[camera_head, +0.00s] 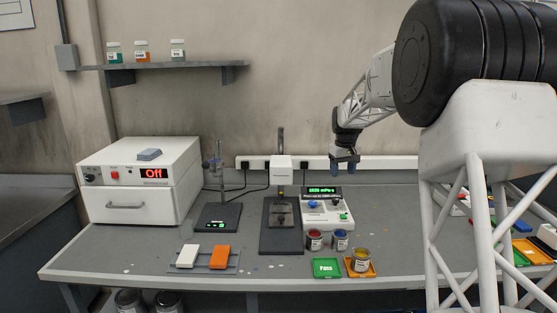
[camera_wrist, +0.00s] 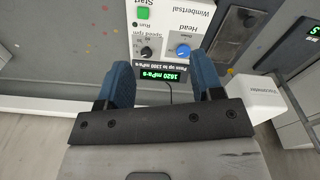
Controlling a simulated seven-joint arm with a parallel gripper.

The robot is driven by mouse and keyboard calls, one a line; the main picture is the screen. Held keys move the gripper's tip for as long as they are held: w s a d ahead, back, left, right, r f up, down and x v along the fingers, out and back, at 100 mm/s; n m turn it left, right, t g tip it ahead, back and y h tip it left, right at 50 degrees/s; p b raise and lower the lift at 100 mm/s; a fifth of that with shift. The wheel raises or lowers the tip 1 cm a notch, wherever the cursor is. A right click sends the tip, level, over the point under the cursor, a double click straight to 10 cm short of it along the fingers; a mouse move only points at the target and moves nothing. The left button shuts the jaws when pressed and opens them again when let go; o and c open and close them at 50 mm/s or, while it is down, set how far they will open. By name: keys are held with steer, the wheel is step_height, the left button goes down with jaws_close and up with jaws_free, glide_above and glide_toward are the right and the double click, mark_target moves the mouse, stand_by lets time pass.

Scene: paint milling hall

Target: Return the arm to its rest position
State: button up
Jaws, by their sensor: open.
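My gripper (camera_head: 345,168) hangs in the air above the back of the bench, right of centre, with its blue fingers pointing down. The fingers are apart and nothing is between them. In the wrist view my gripper (camera_wrist: 160,66) shows two blue fingers with an empty gap. The viscometer's control box, with its lit green display (camera_wrist: 162,77), blue Head knob (camera_wrist: 183,50) and green Start button (camera_wrist: 143,13), lies beyond the fingers, apart from them. My arm reaches in from the right and hides part of the bench there.
On the bench stand a white box oven (camera_head: 140,180) reading Off, a stand (camera_head: 218,215), the viscometer (camera_head: 281,172), red (camera_head: 315,241), blue (camera_head: 340,241) and yellow (camera_head: 360,262) paint cans, and a green tray (camera_head: 326,268). The yellow can stands on an orange tray (camera_head: 372,273). A shelf (camera_head: 165,66) holds jars.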

steer(key=s+a+r+m+t, duration=0.1)
steer(key=s+r, duration=0.3)
steer(key=s, duration=1.2)
steer(key=s+a+r+m, duration=0.1)
steer(key=s+a+r, duration=0.15)
steer(key=s, duration=1.25)
steer(key=s+f, duration=0.2)
steer(key=s, duration=0.7)
steer(key=s+f+m, duration=0.1)
steer(key=s+f, duration=0.2)
steer(key=s, duration=0.7)
steer(key=s+f+t, duration=0.1)
steer(key=s+f, duration=0.2)
steer(key=s, duration=0.7)
steer(key=shift+s+a+f+m, duration=0.2)
steer(key=shift+a+f+m, duration=0.05)
steer(key=shift+a+m, duration=0.05)
